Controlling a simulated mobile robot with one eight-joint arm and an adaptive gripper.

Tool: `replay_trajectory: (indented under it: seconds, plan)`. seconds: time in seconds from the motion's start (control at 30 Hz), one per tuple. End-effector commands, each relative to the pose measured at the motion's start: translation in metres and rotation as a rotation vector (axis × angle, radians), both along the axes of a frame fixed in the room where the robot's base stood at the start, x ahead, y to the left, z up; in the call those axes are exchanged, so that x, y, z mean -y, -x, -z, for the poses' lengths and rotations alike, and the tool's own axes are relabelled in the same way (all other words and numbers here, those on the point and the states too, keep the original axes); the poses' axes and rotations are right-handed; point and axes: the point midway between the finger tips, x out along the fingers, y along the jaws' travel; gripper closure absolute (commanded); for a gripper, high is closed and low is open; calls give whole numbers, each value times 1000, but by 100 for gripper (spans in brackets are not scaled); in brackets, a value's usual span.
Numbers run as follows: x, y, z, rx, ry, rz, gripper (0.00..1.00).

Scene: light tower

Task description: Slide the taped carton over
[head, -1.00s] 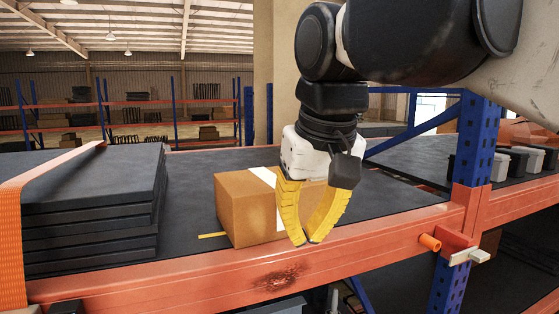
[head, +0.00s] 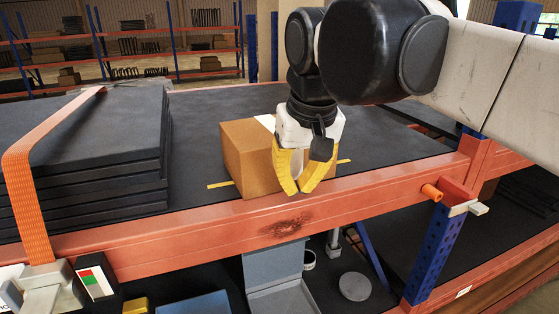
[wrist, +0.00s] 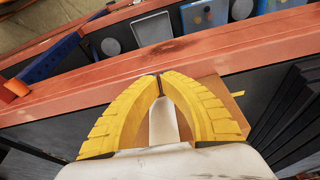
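The brown taped carton (head: 250,160) sits on the dark shelf deck just behind the front beam. A white tape strip (head: 266,121) shows on its top. In the wrist view, part of the carton (wrist: 229,105) shows beside the right finger. My gripper (head: 298,191) has yellow fingers pointing down at the front right of the carton, hiding that part of it. Its fingertips meet, also in the wrist view (wrist: 160,77), with nothing seen pinched between them. I cannot tell whether the fingers touch the carton. A yellow line (head: 220,184) on the deck shows left of the carton.
A stack of dark panels (head: 90,150) under an orange strap (head: 30,180) stands left of the carton. The orange front beam (head: 270,220) runs along the shelf edge, with an orange peg (head: 432,192) at right. Grey bins (head: 275,270) sit below. Deck behind the carton is clear.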

Motion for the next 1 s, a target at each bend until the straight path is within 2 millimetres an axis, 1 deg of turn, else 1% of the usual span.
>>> replay_trajectory:
  seconds: [0.03, 0.17, 0.53, 0.6, 0.67, 0.9, 1.0]
  plan:
    - [-1, -6, -2, 0, 0, 0, 100]
    - [-3, -14, -1, 0, 0, 0, 100]
    - [-3, -16, 0, 0, 0, 1, 100]
    - [-4, -20, 0, 0, 0, 1, 100]
    - [-5, -28, 0, 0, 0, 1, 100]
    - [-15, -83, -1, 1, -1, 2, 100]
    - [-19, -101, -1, 1, -1, 2, 100]
